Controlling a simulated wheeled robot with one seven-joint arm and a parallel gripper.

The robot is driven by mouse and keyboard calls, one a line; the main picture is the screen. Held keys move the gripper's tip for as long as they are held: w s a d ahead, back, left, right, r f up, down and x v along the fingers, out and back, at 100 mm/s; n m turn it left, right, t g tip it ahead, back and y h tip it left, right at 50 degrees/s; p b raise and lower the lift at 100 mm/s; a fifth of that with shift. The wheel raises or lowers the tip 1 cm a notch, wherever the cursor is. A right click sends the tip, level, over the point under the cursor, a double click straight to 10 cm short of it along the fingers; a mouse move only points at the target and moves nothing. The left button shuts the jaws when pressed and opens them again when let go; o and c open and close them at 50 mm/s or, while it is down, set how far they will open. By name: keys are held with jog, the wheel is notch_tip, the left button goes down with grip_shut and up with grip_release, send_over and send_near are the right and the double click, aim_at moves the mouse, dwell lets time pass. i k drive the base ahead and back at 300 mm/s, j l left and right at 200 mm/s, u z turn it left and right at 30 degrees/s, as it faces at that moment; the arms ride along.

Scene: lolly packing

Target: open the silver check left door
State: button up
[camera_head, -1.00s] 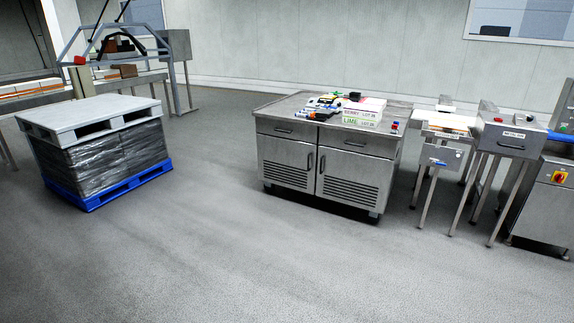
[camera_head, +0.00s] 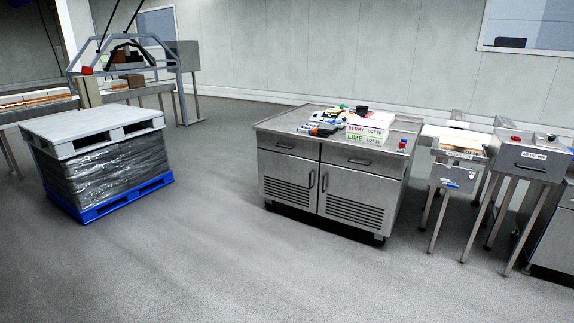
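A silver cabinet (camera_head: 345,234) with a flat worktop stands right of centre in the head view. Its left door (camera_head: 290,183) is shut, with louvre slots low down and a dark upright handle (camera_head: 312,180) near its right edge. The right door (camera_head: 356,199) is also shut, with its handle (camera_head: 325,182) beside the other one. A left drawer (camera_head: 286,145) and a right drawer (camera_head: 361,162) above the doors are closed. My gripper is not in view.
Boxes labelled berry and lime (camera_head: 368,133) and small items lie on the worktop. A wrapped pallet stack (camera_head: 103,172) stands at left. Steel machines on legs (camera_head: 527,162) stand at right. The grey floor (camera_head: 220,260) before the cabinet is clear.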

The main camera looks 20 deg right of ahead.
aim_at(288, 179)
jog(key=i, duration=2.1)
jog(key=i+z, duration=0.1)
jog(key=i, duration=0.5)
jog(key=i+j+z, duration=0.1)
jog(key=i, duration=0.55)
jog(key=i+j+z, duration=0.1)
jog(key=i, duration=0.5)
jog(key=i+j+z, duration=0.1)
jog(key=i, duration=0.5)
jog(key=j, duration=0.1)
